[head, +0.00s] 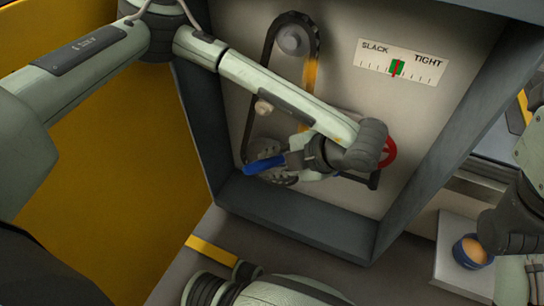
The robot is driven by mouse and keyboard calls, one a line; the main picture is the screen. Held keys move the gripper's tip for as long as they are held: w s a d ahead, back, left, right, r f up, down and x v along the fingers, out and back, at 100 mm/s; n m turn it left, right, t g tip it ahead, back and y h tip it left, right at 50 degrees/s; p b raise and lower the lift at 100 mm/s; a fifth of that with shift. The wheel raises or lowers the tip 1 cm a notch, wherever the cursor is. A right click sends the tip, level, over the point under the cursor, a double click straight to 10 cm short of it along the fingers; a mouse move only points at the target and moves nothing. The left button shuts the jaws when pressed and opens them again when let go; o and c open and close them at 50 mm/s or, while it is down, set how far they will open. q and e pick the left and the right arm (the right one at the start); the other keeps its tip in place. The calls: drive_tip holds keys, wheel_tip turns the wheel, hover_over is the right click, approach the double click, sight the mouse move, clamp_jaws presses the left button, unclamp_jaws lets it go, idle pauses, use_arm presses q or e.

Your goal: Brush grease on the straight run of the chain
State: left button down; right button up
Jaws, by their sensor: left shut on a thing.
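The dark chain (267,75) loops around an upper sprocket (292,40) and a lower sprocket (270,172) on a light panel. Part of its right run is yellow-orange (310,76); I cannot tell whether this is grease or a marking. My left gripper (289,160) is in front of the lower part of the chain and hides some of the right run. It is shut on a blue-handled brush (265,165) that sticks out to the left, over the lower sprocket. The bristles are not clearly seen. A blue pot (472,252) with orange-tan contents stands at the lower right.
A SLACK–TIGHT gauge (400,68) has its marker near the middle. A red wheel (390,152) shows behind my left wrist. A thick dark frame (300,222) surrounds the panel. The pot stands on a pale block (450,270), with my right arm close beside it.

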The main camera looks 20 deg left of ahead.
use_arm(q)
wheel_tip(320, 180, down, 8)
idle(1.0)
drive_tip(key=s+p, duration=0.2)
drive_tip(key=s, duration=0.4)
idle(0.4)
drive_tip(key=shift+s+a, duration=0.1)
drive_tip(key=s+p, duration=0.1)
drive_tip(key=s, duration=0.1)
drive_tip(key=shift+s, duration=0.4)
idle(1.1)
